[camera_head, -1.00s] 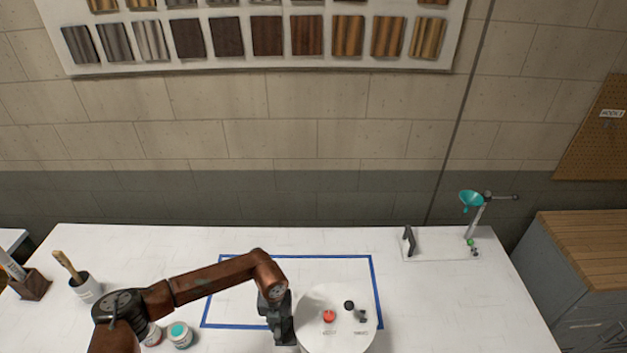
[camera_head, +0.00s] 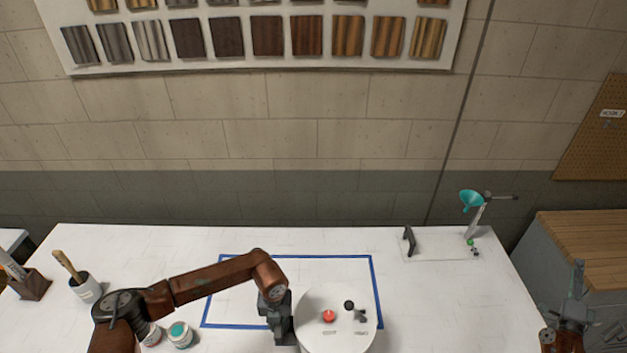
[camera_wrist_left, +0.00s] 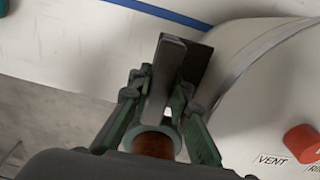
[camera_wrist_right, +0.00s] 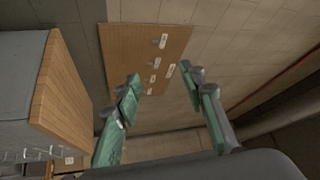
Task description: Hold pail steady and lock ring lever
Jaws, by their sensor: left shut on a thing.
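The white pail (camera_head: 312,336) stands at the table's front edge, with a red knob (camera_head: 329,316) and a small black lever or knob (camera_head: 350,305) on top. In the left wrist view the pail's side (camera_wrist_left: 240,40) shows at the right, with the red knob (camera_wrist_left: 303,143) beside a "VENT" label. My left gripper (camera_head: 280,318) is at the pail's left side. In the left wrist view its jaws (camera_wrist_left: 167,95) are shut on a dark, flat part against the pail's side. My right gripper (camera_head: 577,285) is off the table at the right; its fingers (camera_wrist_right: 163,80) are apart and empty.
A blue tape rectangle (camera_head: 373,275) marks the table around the pail's back. Paint jars (camera_head: 180,334), a brush cup (camera_head: 88,288) and a small stand with a teal funnel (camera_head: 471,200) are on the table. A wood-topped cabinet (camera_head: 590,240) stands at the right.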

